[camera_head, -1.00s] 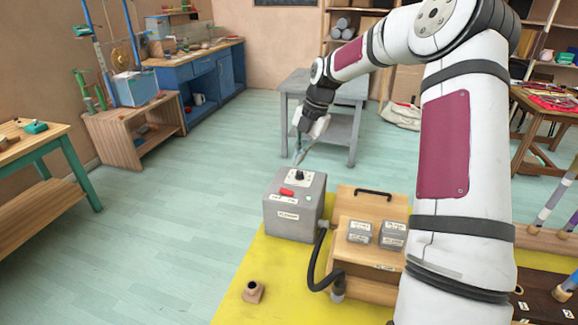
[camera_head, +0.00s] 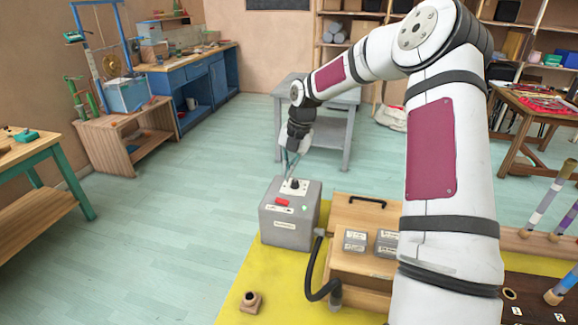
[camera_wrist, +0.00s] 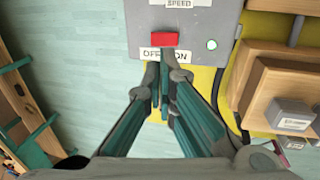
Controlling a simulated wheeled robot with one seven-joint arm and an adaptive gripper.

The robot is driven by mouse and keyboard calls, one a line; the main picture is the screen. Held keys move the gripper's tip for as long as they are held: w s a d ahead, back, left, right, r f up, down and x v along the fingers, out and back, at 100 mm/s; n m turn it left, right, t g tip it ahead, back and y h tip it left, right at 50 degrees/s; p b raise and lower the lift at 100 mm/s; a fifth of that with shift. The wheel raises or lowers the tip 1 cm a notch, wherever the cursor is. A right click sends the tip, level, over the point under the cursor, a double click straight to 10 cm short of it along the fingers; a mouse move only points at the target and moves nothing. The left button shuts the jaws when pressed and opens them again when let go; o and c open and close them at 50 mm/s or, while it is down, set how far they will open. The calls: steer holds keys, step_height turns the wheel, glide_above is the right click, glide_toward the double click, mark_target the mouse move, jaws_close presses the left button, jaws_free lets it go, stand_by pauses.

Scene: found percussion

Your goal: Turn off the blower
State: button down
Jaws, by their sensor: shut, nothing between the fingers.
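The blower is a grey box (camera_head: 288,232) with a hose, standing on a yellow mat in the head view. Its top carries a black knob (camera_head: 295,184) and a red switch (camera_head: 282,202). In the wrist view the red switch (camera_wrist: 164,39) sits above an OFF/ON label (camera_wrist: 152,54); I cannot tell which way it is set. A green light (camera_wrist: 212,44) glows to its right. My gripper (camera_head: 291,172) is shut and empty, pointing down over the box's far side. Its fingertips (camera_wrist: 164,72) show just below the label; whether they touch the box is unclear.
A wooden unit (camera_head: 345,211) with a black handle and labelled blocks stands right of the blower. A black hose (camera_head: 311,275) links them. A small brown fitting (camera_head: 251,302) lies on the yellow mat (camera_head: 290,312). A grey table (camera_head: 345,97) stands behind.

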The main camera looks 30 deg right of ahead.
mark_target(280, 200)
steer(key=f, duration=0.3)
steer(key=w+a+f, duration=0.1)
steer(key=f, duration=0.2)
steer(key=f+p, duration=0.1)
steer(key=f, duration=0.2)
steer(key=shift+w+a+f, duration=0.2)
steer(key=shift+f, duration=0.1)
